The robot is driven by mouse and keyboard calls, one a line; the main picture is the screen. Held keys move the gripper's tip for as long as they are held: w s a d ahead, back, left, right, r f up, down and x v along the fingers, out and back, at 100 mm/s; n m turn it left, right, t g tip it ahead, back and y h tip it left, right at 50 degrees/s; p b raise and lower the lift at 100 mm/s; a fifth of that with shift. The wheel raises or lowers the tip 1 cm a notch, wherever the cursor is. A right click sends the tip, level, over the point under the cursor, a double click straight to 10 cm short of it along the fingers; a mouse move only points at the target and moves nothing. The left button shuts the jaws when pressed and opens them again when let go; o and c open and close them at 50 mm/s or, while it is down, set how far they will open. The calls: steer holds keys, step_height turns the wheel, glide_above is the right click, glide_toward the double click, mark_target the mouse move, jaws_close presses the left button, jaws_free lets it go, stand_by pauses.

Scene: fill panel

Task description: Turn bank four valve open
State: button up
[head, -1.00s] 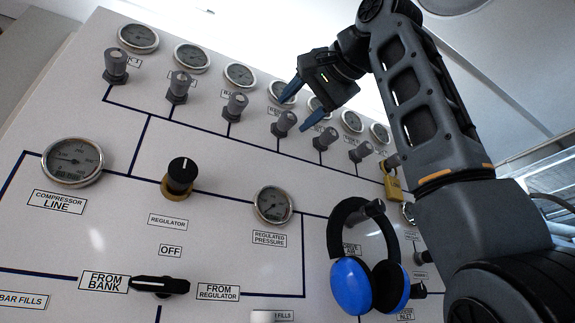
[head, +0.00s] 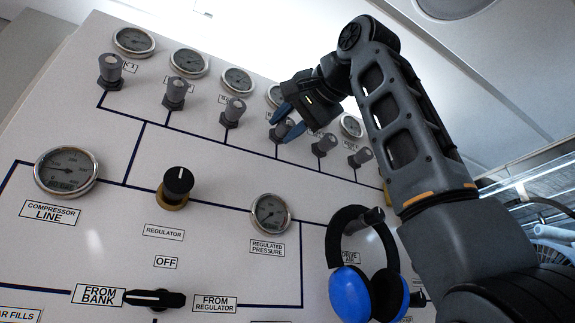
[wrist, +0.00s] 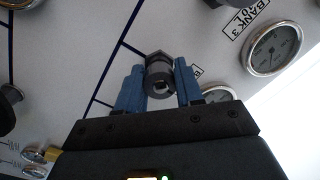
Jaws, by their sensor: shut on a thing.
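The bank four valve is a small grey knob (head: 281,129), fourth from the left in the upper row in the head view. My gripper (head: 283,124) has its blue fingers on both sides of this knob. In the wrist view the dark valve knob (wrist: 159,76) sits between the two blue fingertips (wrist: 159,84), which are shut on it. The bank four label is hidden behind my gripper. A "BANK 3" label (wrist: 246,22) shows beside the neighbouring gauge.
Other valve knobs stand close on both sides, such as the third (head: 233,111) and fifth (head: 324,144). Gauges (head: 238,80) line the top. Blue headphones (head: 350,291) hang below my arm. The panel's left middle holds a regulator knob (head: 177,184).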

steer(key=shift+f, duration=0.1)
steer(key=c, duration=0.3)
steer(key=shift+c, duration=0.2)
